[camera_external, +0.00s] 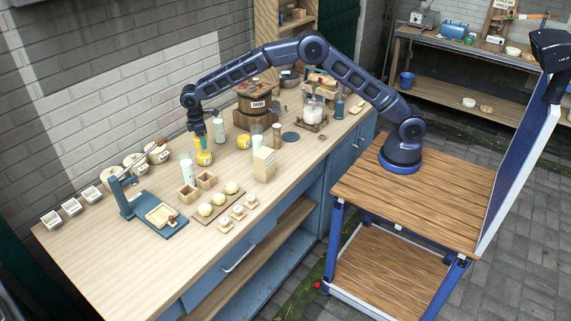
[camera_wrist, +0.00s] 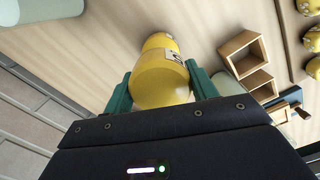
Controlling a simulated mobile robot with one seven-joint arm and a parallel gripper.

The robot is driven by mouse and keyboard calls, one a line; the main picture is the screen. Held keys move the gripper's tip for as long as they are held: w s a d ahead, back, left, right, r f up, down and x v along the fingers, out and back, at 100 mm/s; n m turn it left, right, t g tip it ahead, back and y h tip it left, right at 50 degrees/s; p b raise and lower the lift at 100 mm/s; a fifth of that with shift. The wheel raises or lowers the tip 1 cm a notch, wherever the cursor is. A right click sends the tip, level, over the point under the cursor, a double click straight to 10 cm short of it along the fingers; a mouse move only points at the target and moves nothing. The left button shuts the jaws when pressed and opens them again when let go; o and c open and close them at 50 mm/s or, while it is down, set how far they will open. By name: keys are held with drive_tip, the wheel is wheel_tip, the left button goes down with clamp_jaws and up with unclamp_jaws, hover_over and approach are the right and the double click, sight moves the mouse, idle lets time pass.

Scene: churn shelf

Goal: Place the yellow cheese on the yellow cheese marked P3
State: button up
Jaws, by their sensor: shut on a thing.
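My gripper (camera_external: 200,136) is shut on a yellow cheese (camera_wrist: 160,85), with its green fingers (camera_wrist: 160,92) on either side of it. In the external view the held cheese (camera_external: 202,143) is just above another yellow cheese (camera_external: 205,158) that stands on the counter. In the wrist view this lower cheese (camera_wrist: 158,41) shows partly behind the held one, with a pale label whose marking I cannot read fully. I cannot tell whether the two touch. A further yellow cheese (camera_external: 244,142) stands to the right.
Pale bottles (camera_external: 186,167) and (camera_external: 219,130) stand close on both sides. The counter's front left is clear.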

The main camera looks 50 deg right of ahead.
sight(204, 154)
drive_tip(key=shift+f, duration=2.1)
drive_tip(key=shift+f, duration=0.15)
drive_tip(key=o, duration=1.1)
drive_tip(key=r, duration=1.2)
drive_tip(key=shift+w+a+r, duration=0.1)
drive_tip(key=shift+a+r, duration=0.05)
drive_tip(key=shift+a, duration=0.1)
drive_tip(key=shift+r, duration=0.1)
